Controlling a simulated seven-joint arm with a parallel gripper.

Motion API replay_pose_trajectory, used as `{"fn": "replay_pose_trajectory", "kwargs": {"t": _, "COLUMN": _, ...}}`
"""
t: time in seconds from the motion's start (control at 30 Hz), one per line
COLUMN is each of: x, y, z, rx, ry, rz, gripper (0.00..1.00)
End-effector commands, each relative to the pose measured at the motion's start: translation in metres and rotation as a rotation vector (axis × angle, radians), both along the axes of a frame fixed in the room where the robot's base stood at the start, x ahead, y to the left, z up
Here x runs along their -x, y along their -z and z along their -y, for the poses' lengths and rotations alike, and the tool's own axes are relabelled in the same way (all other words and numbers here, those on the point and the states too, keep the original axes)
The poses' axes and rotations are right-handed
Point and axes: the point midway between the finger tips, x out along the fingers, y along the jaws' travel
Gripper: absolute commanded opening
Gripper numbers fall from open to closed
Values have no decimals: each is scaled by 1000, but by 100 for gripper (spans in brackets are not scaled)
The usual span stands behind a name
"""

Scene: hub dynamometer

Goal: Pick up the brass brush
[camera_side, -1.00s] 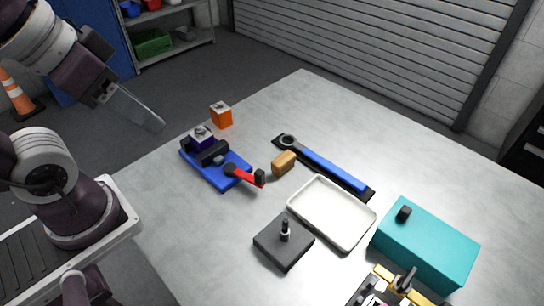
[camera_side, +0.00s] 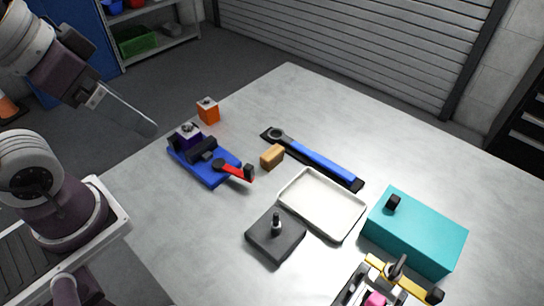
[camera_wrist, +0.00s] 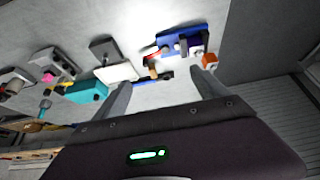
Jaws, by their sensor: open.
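A small tan-brown block (camera_side: 272,156) lies on the grey table between the blue fixture and the long blue-handled tool. It is the likeliest brass brush, but no bristles can be made out. It also shows small in the wrist view (camera_wrist: 153,73). My gripper (camera_side: 152,130) is high at the left in the side view, well apart from the block. In the wrist view my gripper (camera_wrist: 161,77) shows two fingers spread wide, with nothing between them. The side view shows its fingers nearly edge-on.
A blue fixture (camera_side: 212,174) with a red lever and an orange block (camera_side: 208,111) stand left of the block.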

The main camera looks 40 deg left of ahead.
Motion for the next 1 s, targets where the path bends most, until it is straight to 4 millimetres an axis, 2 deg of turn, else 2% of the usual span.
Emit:
{"fn": "replay_pose_trajectory", "kwargs": {"t": 0.1, "x": -2, "y": -1, "z": 0, "rx": 6, "ry": -8, "rz": -3, "gripper": 84}}
{"fn": "replay_pose_trajectory", "kwargs": {"t": 0.17, "x": -10, "y": -3, "z": 1, "rx": 31, "ry": -47, "rz": -22, "gripper": 84}}
{"fn": "replay_pose_trajectory", "kwargs": {"t": 0.27, "x": -47, "y": -8, "z": 5, "rx": 123, "ry": -211, "rz": -90, "gripper": 84}}
{"fn": "replay_pose_trajectory", "kwargs": {"t": 0.37, "x": -102, "y": 1, "z": 12, "rx": 234, "ry": -469, "rz": -184, "gripper": 84}}
{"fn": "replay_pose_trajectory", "kwargs": {"t": 0.4, "x": -126, "y": 9, "z": 16, "rx": 273, "ry": -582, "rz": -219, "gripper": 84}}
{"fn": "replay_pose_trajectory", "kwargs": {"t": 0.47, "x": -162, "y": 30, "z": 22, "rx": 319, "ry": -761, "rz": -272, "gripper": 84}}
{"fn": "replay_pose_trajectory", "kwargs": {"t": 0.53, "x": -199, "y": 63, "z": 30, "rx": 355, "ry": -969, "rz": -322, "gripper": 84}}
{"fn": "replay_pose_trajectory", "kwargs": {"t": 0.63, "x": -238, "y": 116, "z": 39, "rx": 379, "ry": -1231, "rz": -367, "gripper": 84}}
{"fn": "replay_pose_trajectory", "kwargs": {"t": 0.7, "x": -254, "y": 148, "z": 44, "rx": 385, "ry": -1369, "rz": -380, "gripper": 84}}
{"fn": "replay_pose_trajectory", "kwargs": {"t": 0.8, "x": -265, "y": 178, "z": 49, "rx": 384, "ry": -1491, "rz": -386, "gripper": 84}}
{"fn": "replay_pose_trajectory", "kwargs": {"t": 1.0, "x": -267, "y": 205, "z": 50, "rx": 383, "ry": -1540, "rz": -386, "gripper": 84}}
